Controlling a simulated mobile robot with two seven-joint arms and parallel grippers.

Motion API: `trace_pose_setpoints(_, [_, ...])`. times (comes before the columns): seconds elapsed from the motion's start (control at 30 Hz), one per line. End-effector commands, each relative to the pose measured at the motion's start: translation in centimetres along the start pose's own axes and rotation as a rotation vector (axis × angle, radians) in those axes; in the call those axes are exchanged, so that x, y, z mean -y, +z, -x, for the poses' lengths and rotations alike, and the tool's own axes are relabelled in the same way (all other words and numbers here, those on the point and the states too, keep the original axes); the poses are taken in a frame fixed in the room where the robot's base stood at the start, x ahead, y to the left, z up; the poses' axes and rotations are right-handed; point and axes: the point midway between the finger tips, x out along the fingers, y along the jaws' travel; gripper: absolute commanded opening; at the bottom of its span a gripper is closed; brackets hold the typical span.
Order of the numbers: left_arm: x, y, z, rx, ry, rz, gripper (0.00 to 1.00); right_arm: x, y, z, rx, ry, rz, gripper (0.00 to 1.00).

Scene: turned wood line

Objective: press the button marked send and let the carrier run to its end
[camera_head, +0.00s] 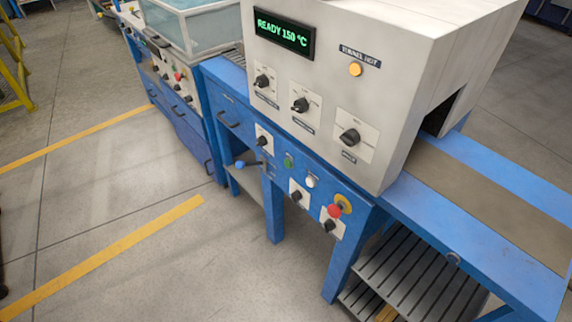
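No button in view has a label that I can read as "send". The blue front panel of the tunnel machine carries a green button (289,160), a white button (310,182) and a red mushroom button (335,210) on a yellow ring. The machine on the left has a row of small controls (178,76), too small to read. I cannot make out a carrier; the brown belt (500,190) at the tunnel's mouth is bare where it shows. Neither of my grippers is in view.
The tunnel housing's display (284,35) reads "READY 150 °C". An orange lamp (355,69) labelled "TUNNEL HOT" looks lit. Black knobs (350,137) sit on the housing. A slatted shelf (410,275) lies below the belt. The floor (110,215) at left is clear, with yellow lines.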

Motion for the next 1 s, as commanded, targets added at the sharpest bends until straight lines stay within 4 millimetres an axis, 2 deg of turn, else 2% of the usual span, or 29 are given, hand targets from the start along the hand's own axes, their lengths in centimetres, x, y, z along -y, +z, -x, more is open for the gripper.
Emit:
trace_pose_setpoints(0.07, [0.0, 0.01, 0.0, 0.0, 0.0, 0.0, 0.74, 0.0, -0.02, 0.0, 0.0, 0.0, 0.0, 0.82])
trace_pose_setpoints(0.8, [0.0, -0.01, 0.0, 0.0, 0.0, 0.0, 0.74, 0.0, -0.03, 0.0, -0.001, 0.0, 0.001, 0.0])
trace_pose_setpoints(1.0, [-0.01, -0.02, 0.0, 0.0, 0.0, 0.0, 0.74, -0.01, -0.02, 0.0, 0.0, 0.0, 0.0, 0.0])
